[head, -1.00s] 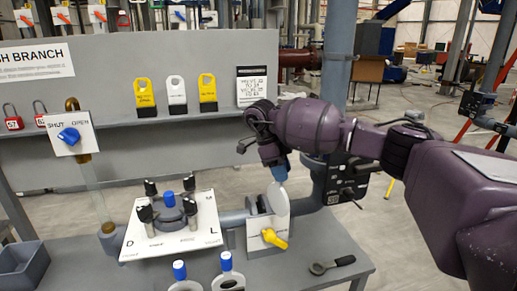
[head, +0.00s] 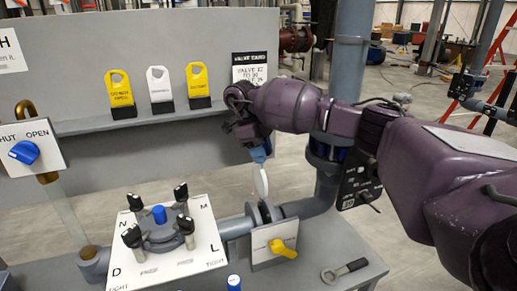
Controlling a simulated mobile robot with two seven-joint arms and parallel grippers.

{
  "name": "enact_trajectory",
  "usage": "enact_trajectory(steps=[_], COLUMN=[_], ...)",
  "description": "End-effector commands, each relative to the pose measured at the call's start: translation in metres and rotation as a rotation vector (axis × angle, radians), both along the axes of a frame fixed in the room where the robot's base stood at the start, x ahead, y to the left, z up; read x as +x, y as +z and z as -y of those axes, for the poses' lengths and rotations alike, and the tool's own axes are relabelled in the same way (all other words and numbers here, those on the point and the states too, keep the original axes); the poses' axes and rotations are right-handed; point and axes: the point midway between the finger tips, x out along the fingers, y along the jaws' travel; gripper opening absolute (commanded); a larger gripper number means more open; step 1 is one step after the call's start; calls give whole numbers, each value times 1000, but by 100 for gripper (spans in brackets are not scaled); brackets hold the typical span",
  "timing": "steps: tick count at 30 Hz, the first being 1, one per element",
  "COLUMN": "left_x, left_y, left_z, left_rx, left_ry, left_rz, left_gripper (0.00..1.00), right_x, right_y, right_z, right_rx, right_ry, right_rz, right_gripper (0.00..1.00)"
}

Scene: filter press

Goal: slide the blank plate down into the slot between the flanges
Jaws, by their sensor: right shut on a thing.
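My right gripper (head: 258,150) is above the pipe, shut on the blue grip of the blank plate. The blank plate (head: 260,181) is a thin pale disc hanging upright below the gripper, seen almost edge-on. Its lower edge is at the top of the grey flanges (head: 265,212); I cannot tell whether it has entered the slot between them. The flanges sit on the pipe behind a white plate with a yellow handle (head: 284,249). My left gripper is not in view.
A board with several black knobs (head: 158,246) stands left of the flanges. A wrench (head: 344,270) lies on the bench (head: 330,245) to the right. Another blue grip (head: 234,283) shows at the front edge. Yellow and white tags (head: 160,89) stand on the shelf behind.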

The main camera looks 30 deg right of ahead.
Motion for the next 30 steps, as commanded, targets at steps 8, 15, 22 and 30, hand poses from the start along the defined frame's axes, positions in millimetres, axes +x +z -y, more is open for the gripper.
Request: enact_trajectory(steps=[8, 15, 22, 30], left_x=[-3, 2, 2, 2], left_y=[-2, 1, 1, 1], left_z=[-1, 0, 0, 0], left_rx=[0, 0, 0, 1], left_ry=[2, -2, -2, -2], left_rz=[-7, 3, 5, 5], left_gripper=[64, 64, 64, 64], right_x=[0, 0, 0, 0], right_y=[-15, -29, -42, -57], right_z=[0, -1, 0, 0], right_rx=[2, 2, 2, 1], right_ry=[1, 1, -1, 1], right_rz=[-1, -1, -1, -1], right_gripper=[0, 0, 0, 0])
